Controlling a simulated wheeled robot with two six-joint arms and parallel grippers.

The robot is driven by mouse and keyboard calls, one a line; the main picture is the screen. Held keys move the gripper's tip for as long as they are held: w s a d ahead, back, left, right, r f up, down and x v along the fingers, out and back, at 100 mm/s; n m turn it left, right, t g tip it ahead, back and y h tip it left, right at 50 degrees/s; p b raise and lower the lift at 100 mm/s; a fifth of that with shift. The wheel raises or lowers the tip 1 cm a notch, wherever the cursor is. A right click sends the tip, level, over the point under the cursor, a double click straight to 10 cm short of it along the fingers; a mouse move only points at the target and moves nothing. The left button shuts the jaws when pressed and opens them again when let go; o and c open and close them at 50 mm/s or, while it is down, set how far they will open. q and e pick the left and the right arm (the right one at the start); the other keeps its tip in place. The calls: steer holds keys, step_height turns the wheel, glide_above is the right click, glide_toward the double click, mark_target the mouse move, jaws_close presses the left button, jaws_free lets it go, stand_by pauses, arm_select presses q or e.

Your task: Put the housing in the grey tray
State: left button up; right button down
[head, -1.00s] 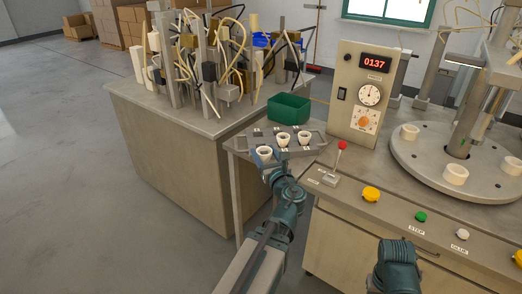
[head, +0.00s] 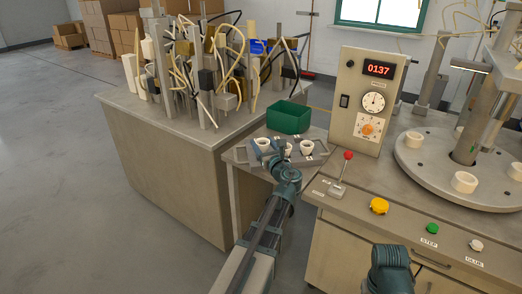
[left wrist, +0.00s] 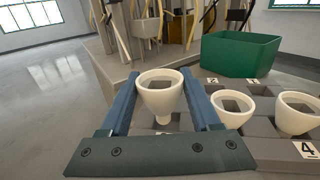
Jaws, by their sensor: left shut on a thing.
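My left gripper (head: 266,150) is shut on a white, funnel-shaped housing (left wrist: 161,88). In the left wrist view the housing stands upright between the two blue fingers, with its wide rim up and its narrow stem down. I cannot tell how far the stem is above the surface below. In the head view the held housing (head: 262,144) is over the left part of the grey tray (head: 241,155). Two more white housings, a middle one (head: 285,150) and a right one (head: 307,146), sit in the tray beside number labels.
A green bin (head: 288,117) stands just behind the tray. A bench with posts and wires (head: 160,120) is to the left. The control box (head: 362,100), red-knobbed lever (head: 343,170) and round turntable (head: 430,165) with white parts are to the right.

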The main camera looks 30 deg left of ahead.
mark_target(262, 150)
arm_select(q)
steer(key=shift+w+a+f, duration=0.1)
steer(key=shift+w+a, duration=0.4)
steer(key=shift+w, duration=0.35)
steer(key=f+b, duration=0.3)
steer(key=shift+s+f, duration=0.1)
steer(key=shift+s, duration=0.1)
steer(key=shift+f+b, duration=0.2)
steer(key=shift+b, duration=0.2)
steer(key=shift+f, duration=0.15)
steer(key=o, duration=1.3)
